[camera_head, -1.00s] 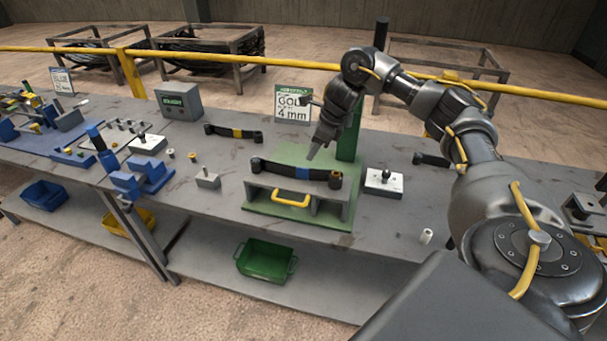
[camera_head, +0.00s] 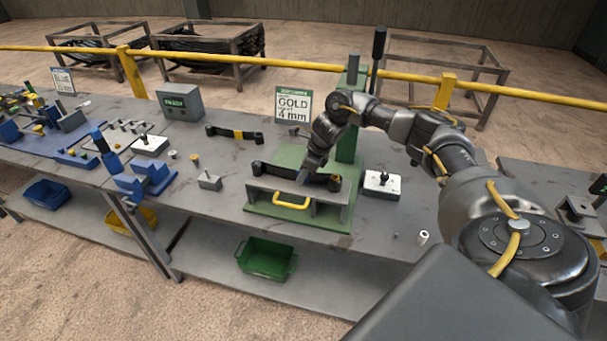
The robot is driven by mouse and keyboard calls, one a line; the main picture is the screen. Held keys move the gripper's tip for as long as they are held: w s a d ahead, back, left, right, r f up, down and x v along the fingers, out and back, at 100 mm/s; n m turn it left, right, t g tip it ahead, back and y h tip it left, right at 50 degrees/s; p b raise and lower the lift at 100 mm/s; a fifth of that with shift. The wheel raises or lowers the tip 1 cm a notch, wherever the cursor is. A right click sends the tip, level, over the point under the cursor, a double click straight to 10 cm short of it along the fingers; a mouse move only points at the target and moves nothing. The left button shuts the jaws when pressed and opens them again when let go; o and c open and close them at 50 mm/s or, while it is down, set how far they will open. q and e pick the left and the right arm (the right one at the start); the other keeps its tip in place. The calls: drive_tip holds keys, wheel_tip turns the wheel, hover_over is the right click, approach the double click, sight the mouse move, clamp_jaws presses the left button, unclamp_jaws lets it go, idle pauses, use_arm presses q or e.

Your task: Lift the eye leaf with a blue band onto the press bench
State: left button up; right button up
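A dark eye leaf (camera_head: 272,169) with a rolled eye at each end lies across the top of the green press bench (camera_head: 258,208). Its middle, where a blue band showed earlier, is now largely covered by my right gripper. My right gripper (camera_head: 303,178) points down at the leaf, slightly right of its middle, and appears to touch or nearly touch it. Its fingertips are too small and hidden to tell whether they are closed on the leaf. My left gripper is not in view.
Another leaf with a yellow band (camera_head: 236,134) lies behind on the grey bench. A sign reading GOLD 4 mm (camera_head: 293,104) stands behind the press. A white block with a black knob (camera_head: 382,187) is to the right. A green bin (camera_head: 266,259) sits on the lower shelf.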

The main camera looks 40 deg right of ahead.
clamp_jaws()
drive_tip(key=shift+w+r, duration=0.1)
drive_tip(key=shift+r, duration=0.1)
idle(0.3)
drive_tip(key=shift+w+r+b, duration=0.1)
drive_tip(key=shift+r+b, duration=0.75)
drive_tip(key=shift+b, duration=0.2)
drive_tip(key=s+a+r+b, duration=0.2)
drive_tip(key=s+a+r, duration=0.6)
drive_tip(key=a+r, duration=0.3)
drive_tip(key=shift+s+a, duration=0.2)
drive_tip(key=shift+a, duration=0.05)
